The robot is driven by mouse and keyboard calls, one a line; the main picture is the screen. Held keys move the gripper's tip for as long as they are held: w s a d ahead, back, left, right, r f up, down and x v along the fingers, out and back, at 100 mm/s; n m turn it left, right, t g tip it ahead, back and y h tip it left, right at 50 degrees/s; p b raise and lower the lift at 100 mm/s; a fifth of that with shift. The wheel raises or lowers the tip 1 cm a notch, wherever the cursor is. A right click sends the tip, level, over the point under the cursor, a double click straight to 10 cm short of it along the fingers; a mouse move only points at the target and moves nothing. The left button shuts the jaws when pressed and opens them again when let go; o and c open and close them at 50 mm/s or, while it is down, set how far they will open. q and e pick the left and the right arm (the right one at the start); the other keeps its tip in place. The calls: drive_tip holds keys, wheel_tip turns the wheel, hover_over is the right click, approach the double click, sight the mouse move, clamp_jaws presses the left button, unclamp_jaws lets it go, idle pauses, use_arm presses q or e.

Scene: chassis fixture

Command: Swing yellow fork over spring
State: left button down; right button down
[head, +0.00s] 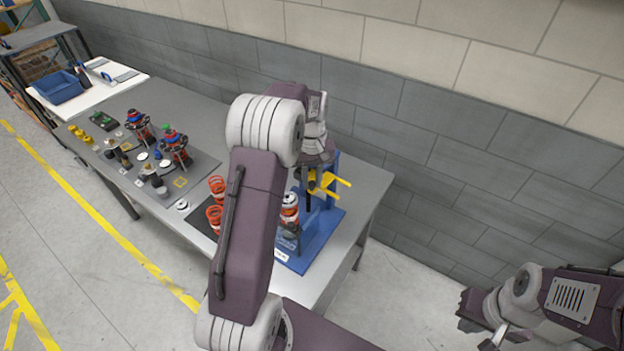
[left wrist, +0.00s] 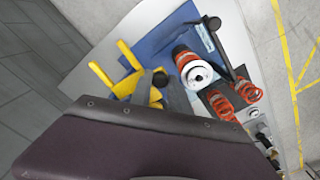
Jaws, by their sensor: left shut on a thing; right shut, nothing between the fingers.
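The yellow fork (head: 335,184) sits on a blue fixture (head: 325,228) at the right end of the table, its two prongs pointing right in the head view. In the left wrist view the fork (left wrist: 128,54) has its prongs toward the upper left. My left gripper (head: 311,176) is shut on the fork; its dark fingers (left wrist: 155,88) are partly hidden in the left wrist view. A red spring with a white cap (head: 290,200) stands upright in the fixture, beside the fork; the cap also shows in the left wrist view (left wrist: 199,74). My right gripper (head: 490,343) is shut and empty, off the table.
Two loose orange springs (head: 216,186) stand left of the fixture on a dark mat. Several small parts and two assembled units (head: 174,143) stand farther left. A grey block wall (head: 420,130) rises behind the table. Floor right of the table is clear.

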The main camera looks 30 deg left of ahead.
use_arm(q)
drive_tip(key=shift+a+r, duration=0.1)
drive_tip(key=shift+a, duration=0.05)
idle(0.4)
drive_tip(key=w+a+m+p, duration=0.1)
drive_tip(key=a+m+p, duration=0.5)
drive_tip(key=m, duration=1.1)
drive_tip(key=shift+a, duration=2.35)
drive_tip(key=shift+w, duration=0.1)
drive_tip(key=c, duration=1.2)
unclamp_jaws()
drive_tip(key=shift+c, duration=0.2)
